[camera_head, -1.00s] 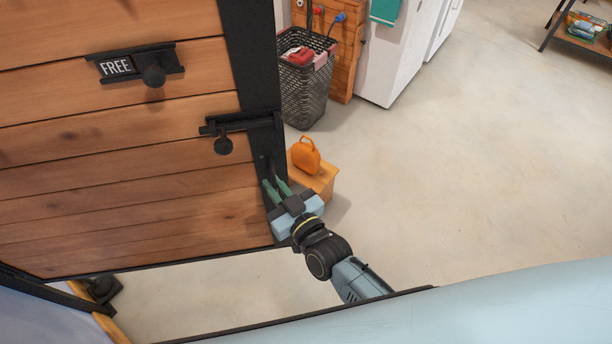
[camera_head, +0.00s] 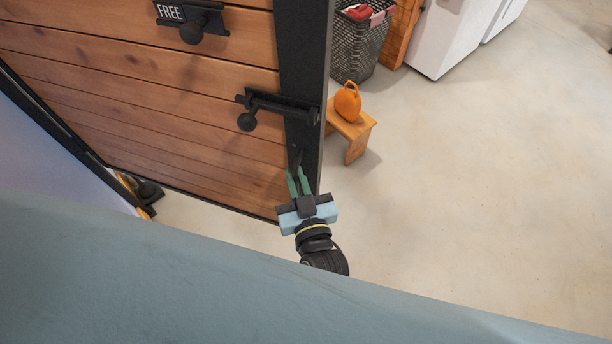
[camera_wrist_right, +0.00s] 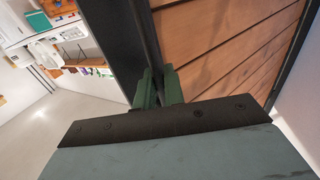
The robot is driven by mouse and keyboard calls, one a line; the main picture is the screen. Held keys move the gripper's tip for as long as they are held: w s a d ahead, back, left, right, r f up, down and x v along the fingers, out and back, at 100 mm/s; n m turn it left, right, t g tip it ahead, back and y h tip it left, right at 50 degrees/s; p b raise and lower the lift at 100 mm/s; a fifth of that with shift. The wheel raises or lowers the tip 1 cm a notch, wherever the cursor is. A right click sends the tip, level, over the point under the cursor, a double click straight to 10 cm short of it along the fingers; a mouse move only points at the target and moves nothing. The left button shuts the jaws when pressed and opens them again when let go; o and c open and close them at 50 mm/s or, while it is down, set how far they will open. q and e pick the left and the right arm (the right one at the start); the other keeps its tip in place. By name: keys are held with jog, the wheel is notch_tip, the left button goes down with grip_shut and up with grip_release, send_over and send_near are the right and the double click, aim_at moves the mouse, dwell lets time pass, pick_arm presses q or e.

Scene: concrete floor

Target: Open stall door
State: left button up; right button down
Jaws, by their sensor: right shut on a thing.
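The stall door (camera_head: 150,95) is made of brown wooden planks in a black metal frame and stands swung open at an angle. It carries a black latch bolt (camera_head: 275,106) and a sign plate reading FREE (camera_head: 188,16). My right gripper (camera_head: 299,172) is shut on the black handle (camera_head: 296,157) low on the door's frame edge; its green fingers cover most of the handle. In the right wrist view the green fingers (camera_wrist_right: 158,85) are close against the dark frame, beside the planks (camera_wrist_right: 215,40). My left gripper is not in view.
A black basket (camera_head: 357,45) and white appliances (camera_head: 447,35) stand behind. The concrete floor (camera_head: 480,180) to the right is clear.

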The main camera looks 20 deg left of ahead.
jog(key=shift+a, duration=0.1)
jog(key=c, duration=1.6)
grip_release()
jog(key=shift+a, duration=0.1)
jog(key=shift+s+d, duration=0.2)
jog(key=shift+d, duration=0.05)
jog(key=v, duration=1.3)
jog(key=shift+c, duration=0.2)
